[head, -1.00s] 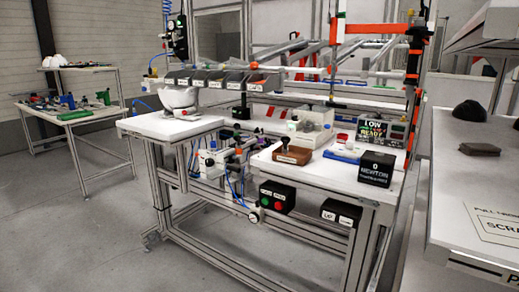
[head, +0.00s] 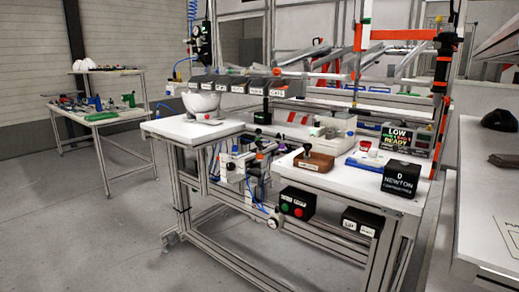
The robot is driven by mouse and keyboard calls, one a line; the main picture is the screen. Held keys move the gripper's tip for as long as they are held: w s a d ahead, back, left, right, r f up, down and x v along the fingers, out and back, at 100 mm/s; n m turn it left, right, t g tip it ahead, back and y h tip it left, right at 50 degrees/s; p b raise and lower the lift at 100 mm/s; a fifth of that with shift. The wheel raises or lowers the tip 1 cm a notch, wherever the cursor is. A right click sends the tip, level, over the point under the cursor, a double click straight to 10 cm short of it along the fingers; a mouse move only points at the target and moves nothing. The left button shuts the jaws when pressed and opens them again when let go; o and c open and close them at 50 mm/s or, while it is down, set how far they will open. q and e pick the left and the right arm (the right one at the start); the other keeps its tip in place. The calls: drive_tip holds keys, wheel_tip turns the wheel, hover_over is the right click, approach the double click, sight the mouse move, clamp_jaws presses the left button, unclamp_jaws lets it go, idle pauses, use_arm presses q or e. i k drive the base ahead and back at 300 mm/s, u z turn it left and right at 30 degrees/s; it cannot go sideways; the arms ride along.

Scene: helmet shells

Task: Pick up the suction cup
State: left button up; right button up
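I cannot pick out the suction cup for certain at this distance. A brown block with a dark knob on top (head: 313,161) sits on the right-hand white worktop (head: 345,182). A small red and white part (head: 364,146) lies on a blue-edged tray behind it. A white helmet shell (head: 201,103) rests on a stand on the left-hand white worktop (head: 175,131). Neither of my grippers shows in the head view.
A black "Newton" box (head: 401,178) stands at the worktop's right front corner. A button box (head: 298,202) hangs below the front edge. A row of labelled bins (head: 238,85) runs above. A side table (head: 100,117) stands far left. Grey floor (head: 90,230) is clear in front.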

sight(258, 144)
drive_tip(key=u, duration=0.9)
drive_tip(key=i, duration=0.85)
drive_tip(key=u, duration=0.5)
drive_tip(key=i, duration=0.85)
drive_tip(key=z, duration=0.5)
